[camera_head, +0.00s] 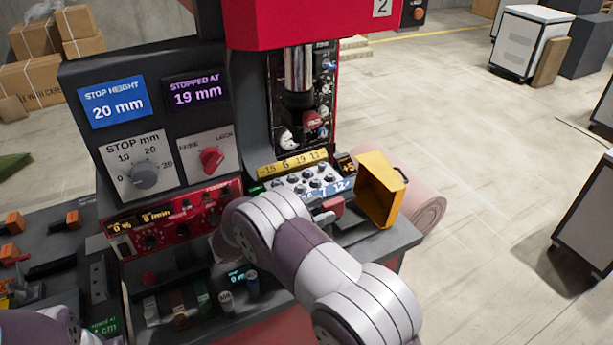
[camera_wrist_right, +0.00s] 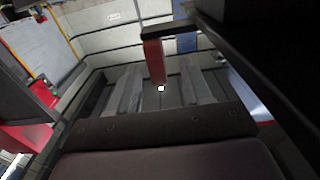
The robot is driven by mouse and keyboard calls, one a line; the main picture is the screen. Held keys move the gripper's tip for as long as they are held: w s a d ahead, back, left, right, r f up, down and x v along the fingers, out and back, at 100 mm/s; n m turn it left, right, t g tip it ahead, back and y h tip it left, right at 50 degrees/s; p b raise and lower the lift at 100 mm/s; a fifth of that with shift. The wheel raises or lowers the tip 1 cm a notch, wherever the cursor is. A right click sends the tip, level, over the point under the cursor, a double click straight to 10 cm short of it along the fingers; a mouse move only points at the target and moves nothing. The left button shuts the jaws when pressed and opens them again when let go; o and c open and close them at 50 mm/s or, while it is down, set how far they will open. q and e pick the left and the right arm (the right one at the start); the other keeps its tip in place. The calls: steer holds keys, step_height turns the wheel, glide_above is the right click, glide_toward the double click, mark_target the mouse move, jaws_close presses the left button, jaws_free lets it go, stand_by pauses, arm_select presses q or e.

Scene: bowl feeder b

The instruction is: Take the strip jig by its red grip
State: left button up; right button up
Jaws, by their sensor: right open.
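The red grip (camera_wrist_right: 154,62) hangs below a dark bar (camera_wrist_right: 170,31) in the right wrist view; this looks like part of the strip jig. My right gripper (camera_wrist_right: 161,88) is open, its two grey fingers either side of the grip's line, with the grip's lower end showing between them. I cannot tell how deep the grip sits between the fingers, and no contact is clear. In the head view a small red piece (camera_head: 329,207) shows just beyond my right arm, possibly the same grip. The arm hides much of the right gripper there. My left gripper is out of view.
The machine's red head (camera_head: 310,22) and dark spindle stand behind the studded block (camera_head: 312,181). A yellow bin (camera_head: 381,188) stands right of it. The control panel with the stop dial (camera_head: 143,174) is at left. Small blocks and cylinders crowd the front ledge.

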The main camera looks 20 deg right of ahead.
steer(key=d+p, duration=0.1)
steer(key=d, duration=0.2)
steer(key=shift+d+r, duration=0.2)
steer(key=shift+d+f, duration=0.2)
steer(key=shift+d, duration=0.2)
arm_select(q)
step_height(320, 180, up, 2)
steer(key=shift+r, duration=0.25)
arm_select(e)
steer(key=shift+w, duration=0.1)
jaws_close()
steer(key=shift+r, duration=0.1)
